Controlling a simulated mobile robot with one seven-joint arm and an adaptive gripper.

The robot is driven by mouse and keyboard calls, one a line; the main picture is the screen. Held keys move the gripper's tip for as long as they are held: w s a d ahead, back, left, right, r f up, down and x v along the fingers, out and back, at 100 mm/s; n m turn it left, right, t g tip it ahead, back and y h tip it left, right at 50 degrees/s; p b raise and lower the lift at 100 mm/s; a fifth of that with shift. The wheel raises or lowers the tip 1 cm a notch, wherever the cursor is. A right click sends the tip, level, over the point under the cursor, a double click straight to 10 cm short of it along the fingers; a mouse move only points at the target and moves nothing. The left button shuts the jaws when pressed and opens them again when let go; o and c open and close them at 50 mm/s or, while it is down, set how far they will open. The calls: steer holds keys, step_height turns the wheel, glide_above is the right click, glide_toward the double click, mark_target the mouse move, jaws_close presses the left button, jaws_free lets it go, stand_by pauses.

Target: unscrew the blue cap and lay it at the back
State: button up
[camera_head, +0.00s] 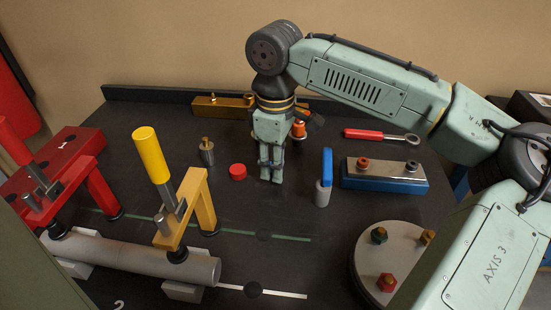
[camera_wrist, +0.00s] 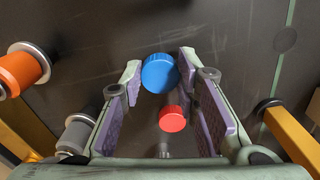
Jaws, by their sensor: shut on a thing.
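My gripper (camera_head: 271,178) points down over the middle of the table, its fingers close together. In the wrist view its fingertips (camera_wrist: 161,68) are on either side of the round blue cap (camera_wrist: 160,74), and it is shut on the cap. The cap is hidden by the fingers in the head view. I cannot tell what is under the cap or whether it is still on a thread.
A red cap (camera_head: 237,172) lies just left of my gripper. A grey post with a brass tip (camera_head: 207,151) stands behind it. An orange spool (camera_head: 299,130) and a gold block (camera_head: 222,106) are at the back. A blue-handled piece (camera_head: 326,178) stands to the right.

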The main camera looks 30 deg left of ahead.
steer(key=shift+f, duration=0.15)
steer(key=shift+f, duration=0.5)
steer(key=shift+f, duration=0.15)
stand_by(0.7)
steer(key=o, duration=1.1)
step_height(320, 180, up, 5)
steer(key=p, duration=0.5)
steer(key=shift+r+p, duration=0.55)
steer(key=shift+r, duration=0.5)
